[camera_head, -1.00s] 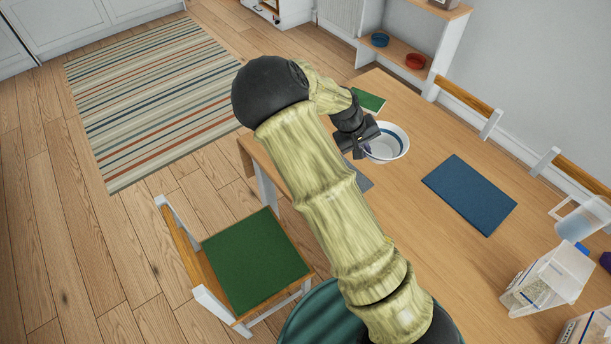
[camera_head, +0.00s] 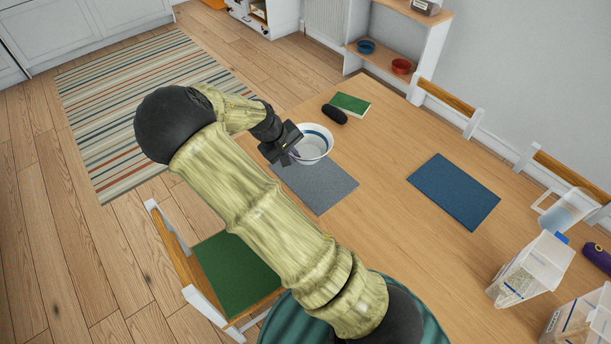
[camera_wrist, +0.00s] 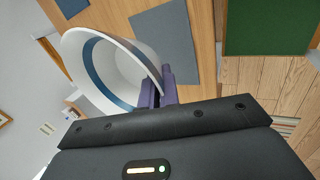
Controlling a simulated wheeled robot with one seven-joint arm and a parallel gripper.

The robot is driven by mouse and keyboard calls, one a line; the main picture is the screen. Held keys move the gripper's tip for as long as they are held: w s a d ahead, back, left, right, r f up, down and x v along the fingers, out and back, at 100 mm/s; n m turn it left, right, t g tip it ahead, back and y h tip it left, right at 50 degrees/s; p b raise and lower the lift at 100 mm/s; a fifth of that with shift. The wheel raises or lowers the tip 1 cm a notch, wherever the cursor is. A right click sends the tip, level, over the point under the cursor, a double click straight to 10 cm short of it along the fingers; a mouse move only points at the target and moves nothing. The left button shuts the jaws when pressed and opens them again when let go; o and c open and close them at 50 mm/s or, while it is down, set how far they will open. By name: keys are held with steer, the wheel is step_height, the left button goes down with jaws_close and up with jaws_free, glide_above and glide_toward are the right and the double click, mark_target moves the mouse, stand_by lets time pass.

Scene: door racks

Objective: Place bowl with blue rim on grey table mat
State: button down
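The white bowl with a blue rim (camera_head: 318,146) is at the far end of the grey table mat (camera_head: 318,188) in the head view. My gripper (camera_head: 292,156) is shut on the bowl's near-left wall. In the wrist view, the purple fingers of my gripper (camera_wrist: 157,94) pinch the edge of the bowl (camera_wrist: 105,70), which looks empty. The grey mat (camera_wrist: 165,32) shows beyond the bowl there. The bowl appears raised over the table, but its exact height is hard to tell. My arm hides part of the near table edge.
A blue mat (camera_head: 455,191) lies to the right. A green book (camera_head: 350,104) and a dark object (camera_head: 334,114) lie behind the bowl. Clear containers (camera_head: 530,270) stand at the right. A chair with a green seat (camera_head: 235,272) is at the near left.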

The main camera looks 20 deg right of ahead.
steer(key=w+d+f+b, duration=0.3)
steer(key=d+f+b, duration=0.1)
steer(key=f, duration=0.4)
steer(key=w+d+f+n+b, duration=0.1)
steer(key=w+d+f+b, duration=0.3)
steer(key=f, duration=0.4)
steer(key=shift+w+d+f, duration=0.15)
steer(key=shift+f, duration=0.1)
steer(key=p, duration=0.1)
glide_above(315, 186)
steer(key=a, duration=0.2)
steer(key=shift+s+d+f, duration=0.1)
steer(key=shift+s+f, duration=0.1)
steer(key=shift+f, duration=1.25)
steer(key=shift+s+f, duration=0.2)
steer(key=shift+f, duration=1.25)
steer(key=shift+f, duration=0.1)
steer(key=shift+f+p, duration=0.5)
steer(key=shift+f, duration=1.5)
